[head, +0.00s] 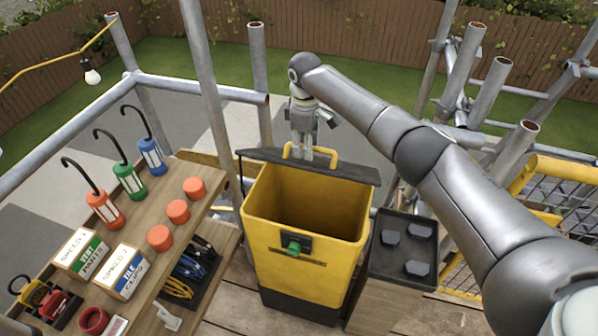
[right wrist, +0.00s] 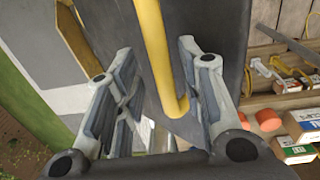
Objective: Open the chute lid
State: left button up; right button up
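The yellow chute (head: 305,262) stands in the middle of the head view, its dark inside visible from above. Its dark grey lid (head: 345,172) is raised along the far rim, seen nearly edge-on. The lid's yellow handle (head: 287,151) shows above the lid's edge. My right gripper (head: 301,153) points down at the handle. In the right wrist view, the yellow handle (right wrist: 153,55) runs between the two open fingers, with a gap on each side. A green catch (head: 294,247) is on the chute's front. My left gripper is not in view.
A wooden shelf (head: 190,228) at left holds lamps, orange discs and boxes. A black tray (head: 402,272) with several dark pieces stands right of the chute. Scaffold poles (head: 207,75) rise behind and at both sides. Yellow mesh (head: 555,190) is at far right.

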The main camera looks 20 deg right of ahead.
aim_at(300, 163)
jog(key=s+a+f, duration=0.1)
jog(key=s+f, duration=0.1)
jog(key=s+a+f+b, duration=0.1)
jog(key=s, duration=0.1)
jog(key=shift+a+f, duration=0.4)
jog(key=shift+s+a+f, duration=0.15)
jog(key=shift+s+f, duration=0.1)
jog(key=shift+f, duration=0.4)
jog(key=shift+a, duration=0.1)
